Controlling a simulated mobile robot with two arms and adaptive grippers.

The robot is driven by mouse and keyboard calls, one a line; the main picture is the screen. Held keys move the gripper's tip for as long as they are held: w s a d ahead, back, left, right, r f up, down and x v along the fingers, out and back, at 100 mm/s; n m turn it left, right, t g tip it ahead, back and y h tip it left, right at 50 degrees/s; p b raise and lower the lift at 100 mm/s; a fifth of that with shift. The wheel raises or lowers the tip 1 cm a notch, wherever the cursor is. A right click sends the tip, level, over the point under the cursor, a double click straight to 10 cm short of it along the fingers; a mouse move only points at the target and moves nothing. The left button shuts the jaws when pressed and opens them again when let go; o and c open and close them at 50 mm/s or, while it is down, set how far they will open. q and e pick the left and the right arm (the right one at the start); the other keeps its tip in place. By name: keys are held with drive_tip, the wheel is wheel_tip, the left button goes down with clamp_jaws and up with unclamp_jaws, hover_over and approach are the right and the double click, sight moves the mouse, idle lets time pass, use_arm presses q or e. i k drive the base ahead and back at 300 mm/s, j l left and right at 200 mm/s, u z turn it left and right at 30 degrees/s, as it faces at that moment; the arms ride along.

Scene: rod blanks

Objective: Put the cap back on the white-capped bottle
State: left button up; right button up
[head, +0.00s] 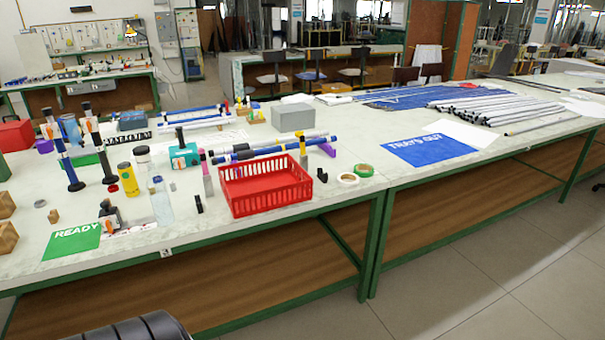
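A clear, pale bottle (161,207) stands upright near the front of the left table, right of a yellow bottle (128,180). Small dark blue pieces show at its upper end; I cannot tell whether they are on it or behind it. Behind it stands a pale container with a dark top (142,155). I cannot tell which of these is the white-capped bottle. A small grey disc (40,204) lies flat at the left; I cannot make out whether it is a cap. Neither of my grippers is in view.
A red basket (264,187) stands right of the bottle, with tape rolls (348,178) beside it. A green READY sheet (73,241) lies at the front left. Tall dark posts and blocks crowd the left. The right table holds a blue sheet (432,149) and several rods (505,108).

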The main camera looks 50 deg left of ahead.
sight(158, 192)
drive_tip(key=u, duration=2.45)
drive_tip(key=i+j, duration=0.05)
